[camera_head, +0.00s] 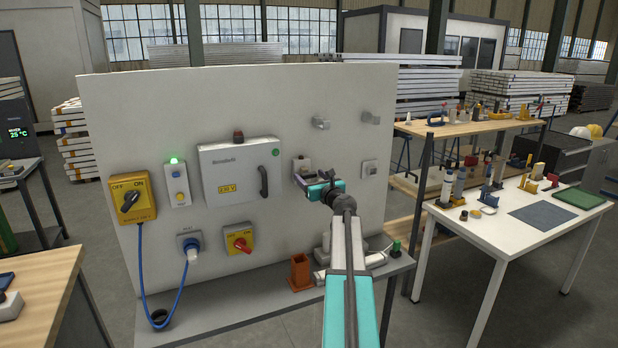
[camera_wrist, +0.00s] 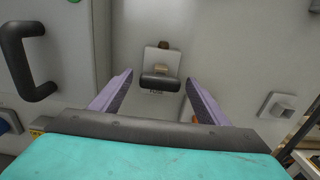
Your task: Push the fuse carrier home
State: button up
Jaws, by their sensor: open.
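The fuse carrier (camera_wrist: 160,82) shows in the wrist view as a dark rounded bar in front of a pale holder plate (camera_wrist: 151,56) on the panel. A beige piece is visible just above the bar. In the head view the holder (camera_head: 302,164) is partly hidden by my gripper (camera_head: 304,182). In the wrist view the two purple fingers of my gripper (camera_wrist: 159,78) are apart, one on each side of the bar, with gaps between. They hold nothing. How deep the carrier sits in its holder cannot be told.
A cabinet (camera_head: 238,180) with a dark handle (camera_head: 263,182) stands out from the panel, left of my gripper. A small grey box (camera_head: 369,168) is on the right. The panel around the holder is mostly bare.

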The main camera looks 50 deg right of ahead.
aim_at(310, 176)
jog(key=shift+c, duration=0.5)
jog(key=c, duration=1.4)
jog(key=shift+x, duration=1.5)
jog(key=shift+r, duration=0.15)
jog(key=o, duration=1.5)
jog(key=shift+w, duration=0.2)
jog(key=shift+s, duration=0.1)
